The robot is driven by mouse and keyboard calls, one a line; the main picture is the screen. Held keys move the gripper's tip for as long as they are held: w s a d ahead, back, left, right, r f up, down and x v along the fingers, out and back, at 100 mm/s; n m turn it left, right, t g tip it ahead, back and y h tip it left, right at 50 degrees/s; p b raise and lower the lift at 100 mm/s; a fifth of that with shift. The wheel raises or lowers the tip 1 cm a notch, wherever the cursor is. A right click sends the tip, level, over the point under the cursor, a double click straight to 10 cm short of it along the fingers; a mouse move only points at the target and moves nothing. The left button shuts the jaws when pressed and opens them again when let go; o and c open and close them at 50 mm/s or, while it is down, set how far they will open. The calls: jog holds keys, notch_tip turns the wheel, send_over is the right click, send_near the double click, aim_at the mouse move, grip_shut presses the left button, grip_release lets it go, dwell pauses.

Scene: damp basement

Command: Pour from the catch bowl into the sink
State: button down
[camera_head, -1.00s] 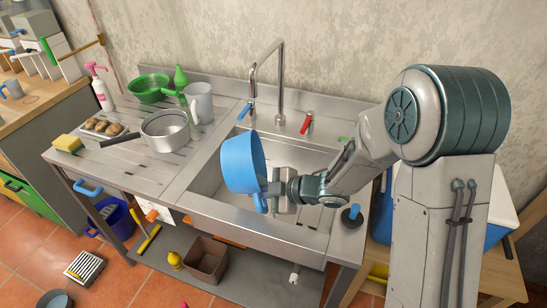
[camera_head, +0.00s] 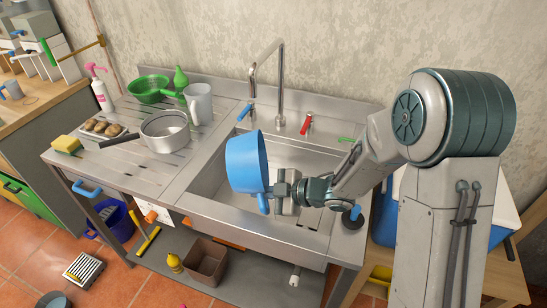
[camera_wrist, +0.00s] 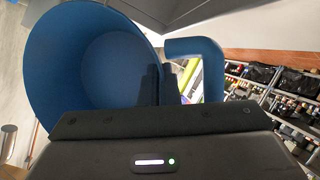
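The catch bowl (camera_head: 245,160) is blue, with a blue handle. My gripper (camera_head: 276,191) is shut on it at its right side and holds it above the sink (camera_head: 208,180), over the basin's left part. The bowl is tilted in the head view. The wrist view shows the inside of the bowl (camera_wrist: 112,68), with its handle (camera_wrist: 200,48) to the right. My fingers (camera_wrist: 158,85) are dark there and partly hidden. I see no stream of water, and I cannot tell whether liquid is in the bowl.
The tap (camera_head: 281,85) stands behind the basin between blue and red levers. A saucepan (camera_head: 165,130), a grey jug (camera_head: 199,101) and a green colander (camera_head: 148,88) stand on the drainboard at left. A blue-and-white box (camera_head: 480,215) stands at right, behind my arm.

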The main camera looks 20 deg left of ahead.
aim_at(261, 184)
jog(key=shift+a+r+h+p, duration=0.1)
jog(key=shift+r+h+p, duration=0.3)
jog(key=shift+r+p, duration=0.45)
jog(key=h+p, duration=0.1)
jog(key=p, duration=0.2)
jog(key=shift+r+n, duration=0.2)
jog(key=shift+n, duration=0.1)
jog(key=h+p, duration=0.2)
jog(key=p, duration=0.1)
jog(key=r+t+h+p, duration=0.1)
jog(key=h+p, duration=0.1)
jog(key=shift+r+n+p, duration=0.2)
jog(key=shift+n+p, duration=0.2)
jog(key=shift+f+h+p, duration=0.15)
jog(key=shift+h+p, duration=0.2)
jog(key=shift+h, duration=0.15)
